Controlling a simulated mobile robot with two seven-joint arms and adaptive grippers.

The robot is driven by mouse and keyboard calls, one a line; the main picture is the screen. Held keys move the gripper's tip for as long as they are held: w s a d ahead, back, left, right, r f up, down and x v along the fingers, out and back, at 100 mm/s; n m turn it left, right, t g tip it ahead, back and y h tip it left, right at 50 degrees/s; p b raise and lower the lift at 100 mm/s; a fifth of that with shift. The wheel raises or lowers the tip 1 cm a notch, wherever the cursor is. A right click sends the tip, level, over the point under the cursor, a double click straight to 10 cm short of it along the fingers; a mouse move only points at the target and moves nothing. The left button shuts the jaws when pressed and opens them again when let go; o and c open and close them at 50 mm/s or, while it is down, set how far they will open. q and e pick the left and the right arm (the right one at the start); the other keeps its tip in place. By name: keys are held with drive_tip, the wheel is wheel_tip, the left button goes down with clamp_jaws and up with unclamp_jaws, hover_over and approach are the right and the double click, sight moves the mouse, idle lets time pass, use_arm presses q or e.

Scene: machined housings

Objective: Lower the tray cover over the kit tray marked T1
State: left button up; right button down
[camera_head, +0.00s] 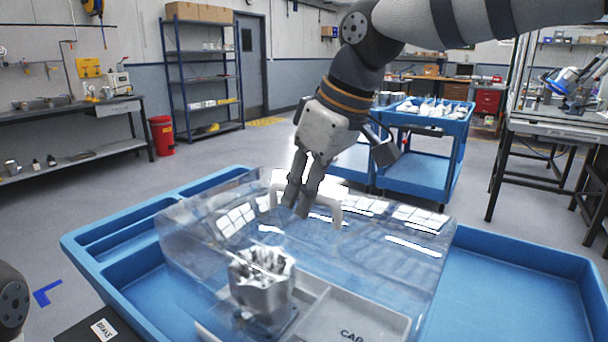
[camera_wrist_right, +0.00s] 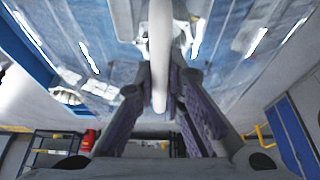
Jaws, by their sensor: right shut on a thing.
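The tray cover (camera_head: 400,235) is a large clear box-like shell with a white handle (camera_head: 336,208) on top. My right gripper (camera_head: 303,203) is shut on this handle from above; in the right wrist view its fingers (camera_wrist_right: 160,95) press on both sides of the white bar (camera_wrist_right: 160,45). The cover looks about level over the blue cart. Through it I see a light grey kit tray (camera_head: 375,320) with compartments, one lettered "CAP", and a metal housing (camera_head: 262,285) on the left. No T1 mark is readable. The gap between cover and tray is hard to judge.
The blue cart top (camera_head: 500,295) has free room right of the cover. Another blue cart (camera_head: 425,165) stands behind, with a bench (camera_head: 555,130) at the right.

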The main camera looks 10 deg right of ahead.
sight(310, 219)
drive_tip(key=shift+f, duration=3.75)
drive_tip(key=c, duration=1.6)
unclamp_jaws()
drive_tip(key=v, duration=1.2)
drive_tip(key=shift+w, duration=0.1)
